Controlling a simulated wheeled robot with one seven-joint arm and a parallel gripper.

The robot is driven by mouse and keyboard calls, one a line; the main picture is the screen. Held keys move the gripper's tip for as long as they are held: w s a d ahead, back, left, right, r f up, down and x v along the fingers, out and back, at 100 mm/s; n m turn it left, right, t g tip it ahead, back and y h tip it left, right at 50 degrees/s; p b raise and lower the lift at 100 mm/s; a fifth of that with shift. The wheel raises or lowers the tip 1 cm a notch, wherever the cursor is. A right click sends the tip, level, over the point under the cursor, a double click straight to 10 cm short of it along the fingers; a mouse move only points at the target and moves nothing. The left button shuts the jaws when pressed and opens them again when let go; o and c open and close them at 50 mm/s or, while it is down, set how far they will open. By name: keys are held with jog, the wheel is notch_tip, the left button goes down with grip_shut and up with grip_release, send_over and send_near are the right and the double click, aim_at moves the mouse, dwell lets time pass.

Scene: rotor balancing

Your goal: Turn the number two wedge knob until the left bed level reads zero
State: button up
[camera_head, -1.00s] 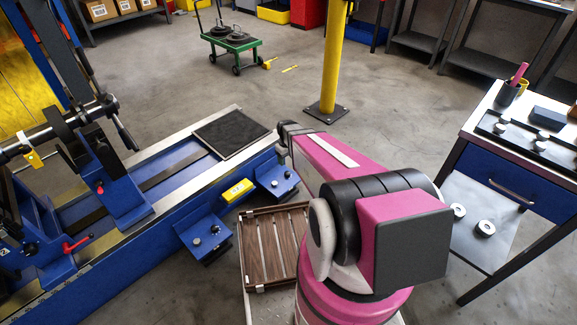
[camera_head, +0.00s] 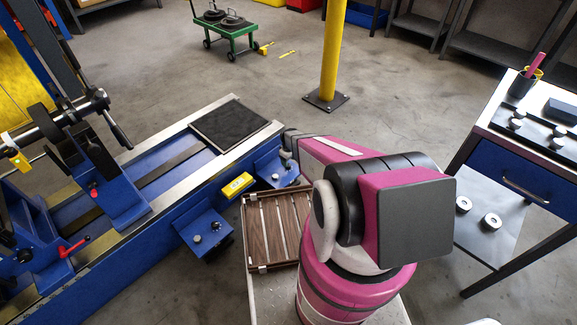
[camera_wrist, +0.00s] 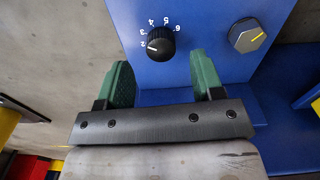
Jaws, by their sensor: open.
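In the wrist view, a black wedge knob (camera_wrist: 160,42) with a pale pointer line stands on a blue bracket (camera_wrist: 215,80). A white number dial surrounds it, and the pointer is near the 2. My gripper (camera_wrist: 160,75) is open, its green fingers either side of and just short of the knob, holding nothing. My gripper is mostly hidden behind my arm near the right bracket (camera_head: 273,172).
A second blue bracket (camera_head: 205,230) with knobs sits to the left along the bed (camera_head: 150,215). A slatted wooden tray (camera_head: 262,248) lies below the brackets. A dark pad (camera_head: 230,122) lies on the bed end. A workbench (camera_head: 510,150) stands on the right.

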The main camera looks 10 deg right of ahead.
notch_tip(320, 180, down, 4)
jog(key=shift+f, duration=0.15)
jog(key=shift+c, duration=0.2)
jog(key=c, duration=0.9)
jog(key=shift+m, duration=1.8)
jog(key=o, duration=0.9)
jog(key=shift+o, duration=0.2)
jog(key=shift+r, duration=0.2)
notch_tip(320, 180, up, 10)
jog(key=shift+r, duration=0.25)
